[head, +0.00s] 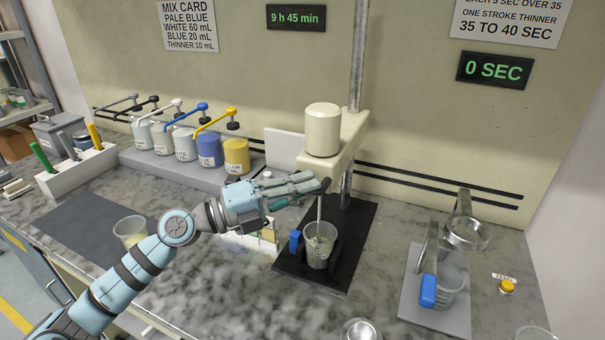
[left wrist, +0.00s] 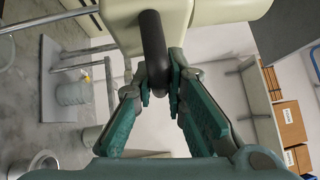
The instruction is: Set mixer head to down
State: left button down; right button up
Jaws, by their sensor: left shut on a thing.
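The mixer has a cream head (head: 345,148) with a cream motor cylinder (head: 322,130) on top, carried on a metal post (head: 357,55) over a black base (head: 350,225). A thin stirring shaft (head: 319,207) hangs from the head and reaches into a clear cup (head: 320,246) on the base. My left gripper (head: 318,186) is at the front of the head. In the left wrist view its fingers (left wrist: 160,85) close around a black handle (left wrist: 153,50) that sticks out from the cream head. My right gripper is not in view.
A blue clamp piece (head: 295,241) sits beside the cup. A grey stand with another cup (head: 452,280) and a yellow button (head: 507,286) are at right. Several paint cans (head: 235,156) line the back left. A loose cup (head: 130,231) stands near my left arm. A display reads 0 SEC (head: 494,70).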

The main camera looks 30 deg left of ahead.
pick_arm(q)
notch_tip(320, 180, down, 5)
jog(key=shift+s+d+r+b, duration=0.1)
jog(key=shift+r+b, duration=0.05)
jog(key=shift+b, duration=0.65)
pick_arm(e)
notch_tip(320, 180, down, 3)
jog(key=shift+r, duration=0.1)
pick_arm(q)
jog(key=c, duration=1.6)
grip_release()
